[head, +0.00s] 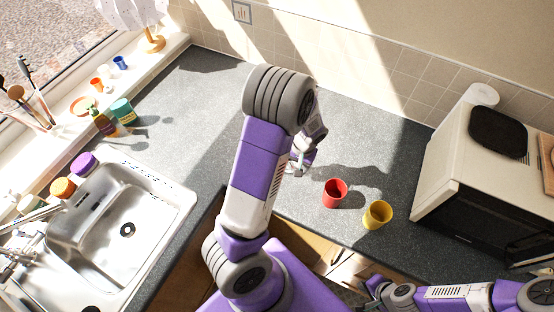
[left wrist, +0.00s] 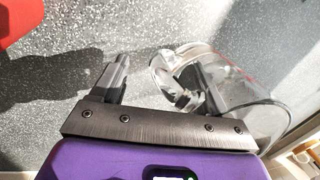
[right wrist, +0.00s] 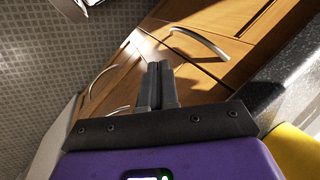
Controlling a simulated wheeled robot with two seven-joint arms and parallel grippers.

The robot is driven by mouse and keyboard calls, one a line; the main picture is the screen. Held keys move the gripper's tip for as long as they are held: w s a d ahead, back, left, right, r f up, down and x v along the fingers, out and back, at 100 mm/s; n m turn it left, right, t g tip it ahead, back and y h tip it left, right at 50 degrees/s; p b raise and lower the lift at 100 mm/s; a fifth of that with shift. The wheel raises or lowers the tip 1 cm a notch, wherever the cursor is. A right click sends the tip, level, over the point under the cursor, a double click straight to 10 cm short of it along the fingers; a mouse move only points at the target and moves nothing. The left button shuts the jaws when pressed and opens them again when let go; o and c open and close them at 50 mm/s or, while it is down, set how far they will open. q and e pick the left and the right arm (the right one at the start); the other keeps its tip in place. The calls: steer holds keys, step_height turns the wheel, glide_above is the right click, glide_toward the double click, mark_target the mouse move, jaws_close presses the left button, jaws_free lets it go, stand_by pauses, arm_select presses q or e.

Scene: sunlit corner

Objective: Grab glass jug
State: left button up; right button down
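The clear glass jug (left wrist: 262,118) is at the right of the left wrist view, over the grey counter. Its curved handle (left wrist: 168,90) lies between my left gripper's two fingers. My left gripper (left wrist: 162,82) is open, with a gap between the left finger and the handle. The right finger shows through or against the jug's glass; I cannot tell whether it touches. In the head view my left gripper (head: 303,156) is mostly hidden by my arm, and so is the jug. My right gripper (right wrist: 158,86) is shut and empty, in front of the wooden cabinets.
A red cup (head: 335,193) and a yellow cup (head: 377,214) stand on the counter (head: 190,110) right of my left gripper. A microwave (head: 470,190) is at the right. A sink (head: 110,225) and a windowsill with bottles and small cups are at the left.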

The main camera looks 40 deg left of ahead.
arm_select(q)
steer(key=shift+w+a, duration=0.1)
steer(key=shift+a, duration=0.1)
steer(key=shift+c, duration=1.1)
steer(key=shift+d+r, duration=0.1)
steer(key=shift+d, duration=0.05)
steer(key=c, duration=0.7)
jaws_close()
steer(key=shift+s, duration=0.2)
